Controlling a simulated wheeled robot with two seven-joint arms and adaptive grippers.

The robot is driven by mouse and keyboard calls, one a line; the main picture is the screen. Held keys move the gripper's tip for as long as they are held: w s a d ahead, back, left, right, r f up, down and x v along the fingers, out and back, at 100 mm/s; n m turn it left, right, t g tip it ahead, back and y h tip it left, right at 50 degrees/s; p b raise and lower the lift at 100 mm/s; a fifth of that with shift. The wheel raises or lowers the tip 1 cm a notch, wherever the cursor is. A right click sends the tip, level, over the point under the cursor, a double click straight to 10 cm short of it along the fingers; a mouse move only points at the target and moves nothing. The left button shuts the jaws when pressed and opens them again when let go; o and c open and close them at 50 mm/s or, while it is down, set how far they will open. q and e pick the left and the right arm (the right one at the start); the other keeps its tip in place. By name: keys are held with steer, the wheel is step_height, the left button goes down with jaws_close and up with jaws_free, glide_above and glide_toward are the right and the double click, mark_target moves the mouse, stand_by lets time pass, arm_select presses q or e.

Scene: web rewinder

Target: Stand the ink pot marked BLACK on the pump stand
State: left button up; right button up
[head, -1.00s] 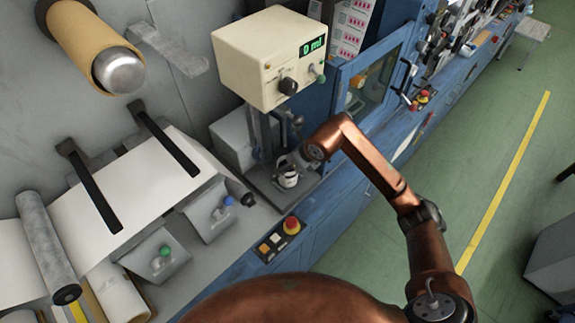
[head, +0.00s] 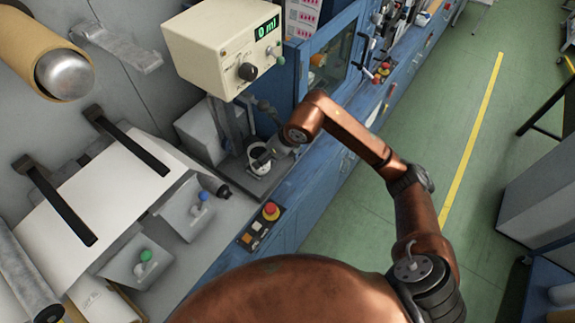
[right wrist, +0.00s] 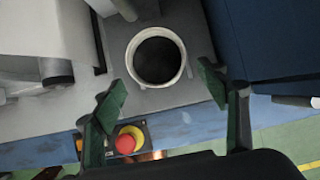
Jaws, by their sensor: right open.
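The white ink pot (head: 259,166) stands upright on the grey base plate of the pump stand (head: 238,177), below the cream box. Its lettering is not readable. In the right wrist view the pot (right wrist: 156,55) is seen from above, with a pale rim and dark inside. My right gripper (right wrist: 163,84) is open, its two green-padded fingers apart on the near side of the pot, with nothing held. In the head view it is small and partly hidden by the arm, close beside the pot. My left gripper is not in view.
The cream pump box (head: 222,45) with a "0 ml" display overhangs the plate. A red emergency button (head: 271,210) sits on the front edge. Blue (head: 204,197) and green (head: 146,255) knobs are at left.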

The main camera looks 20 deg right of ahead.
steer(key=s+d, duration=0.5)
steer(key=s, duration=0.3)
steer(key=shift+d+b, duration=0.25)
steer(key=shift+b, duration=0.05)
steer(key=shift+s, duration=0.1)
steer(key=shift+c, duration=0.2)
stand_by(0.5)
